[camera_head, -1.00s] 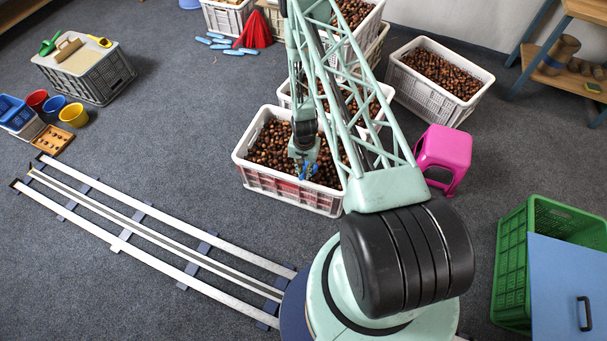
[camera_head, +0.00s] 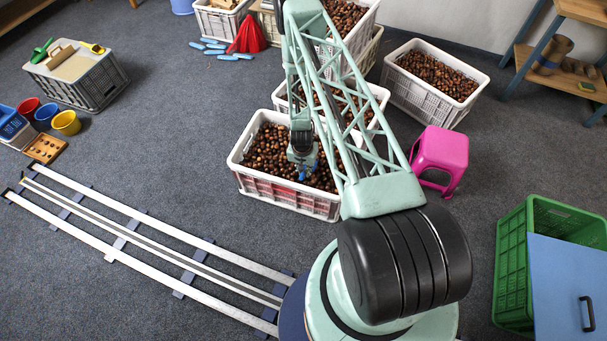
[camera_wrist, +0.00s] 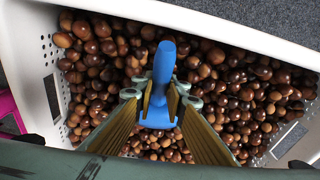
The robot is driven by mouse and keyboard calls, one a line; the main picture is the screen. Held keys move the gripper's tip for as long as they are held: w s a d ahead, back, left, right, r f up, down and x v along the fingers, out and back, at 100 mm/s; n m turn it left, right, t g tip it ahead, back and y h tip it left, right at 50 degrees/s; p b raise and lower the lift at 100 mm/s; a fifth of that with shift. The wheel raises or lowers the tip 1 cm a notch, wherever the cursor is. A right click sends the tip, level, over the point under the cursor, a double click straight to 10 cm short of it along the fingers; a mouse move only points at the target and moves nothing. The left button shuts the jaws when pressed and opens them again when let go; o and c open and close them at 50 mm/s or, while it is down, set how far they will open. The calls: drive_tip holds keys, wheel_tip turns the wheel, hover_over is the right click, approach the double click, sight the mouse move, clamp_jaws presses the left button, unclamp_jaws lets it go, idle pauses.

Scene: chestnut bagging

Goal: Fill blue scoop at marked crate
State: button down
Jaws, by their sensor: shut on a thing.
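The white crate with a reddish front wall (camera_head: 290,192) stands in the middle of the head view and is full of brown chestnuts. In the wrist view, its white rim (camera_wrist: 215,28) surrounds the chestnuts (camera_wrist: 90,72). My gripper (camera_head: 303,168) is over this crate and shut on the blue scoop. The scoop (camera_wrist: 165,65) lies between my two fingers in the wrist view, with its handle toward the top of the picture. Its lower part is partly hidden by the fingers. I cannot tell whether it touches the chestnuts or holds any.
More chestnut crates stand behind, one at the back right (camera_head: 408,82). A pink stool (camera_head: 440,150) is right of the marked crate. A green crate (camera_head: 512,265) with a blue panel (camera_head: 565,285) is at lower right. Rails (camera_head: 150,250) cross the floor at left.

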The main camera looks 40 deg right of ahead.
drive_tip(key=shift+w+d+f+t+h+b, duration=0.3)
drive_tip(key=shift+w+d+f+h, duration=0.15)
drive_tip(key=shift+d, duration=0.15)
drive_tip(key=shift+w+d+f+t+h+b, duration=0.2)
drive_tip(key=shift+w+d+f+h+b, duration=0.15)
drive_tip(key=shift+d+f, duration=0.15)
drive_tip(key=shift+s+a+r+t+h+p, duration=0.1)
drive_tip(key=shift+r+t+h+p, duration=0.15)
drive_tip(key=shift+r+t+h, duration=0.15)
drive_tip(key=shift+s+a+r+t+h+p, duration=0.1)
drive_tip(key=shift+r+t+h+p, duration=0.2)
drive_tip(key=shift+r+h, duration=0.15)
drive_tip(key=shift+t+h, duration=0.4)
drive_tip(key=shift+h, duration=0.15)
drive_tip(key=shift+s+a+r+p, duration=0.2)
drive_tip(key=shift+r+p, duration=0.45)
drive_tip(key=shift+r, duration=0.55)
drive_tip(key=shift+s+a+r+p, duration=0.1)
drive_tip(key=shift+a+r+p, duration=0.15)
drive_tip(key=shift+r+p, duration=0.65)
drive_tip(key=shift+s+a+r+p, duration=0.2)
drive_tip(key=shift+r+p, duration=0.15)
drive_tip(key=shift+r, duration=1.1)
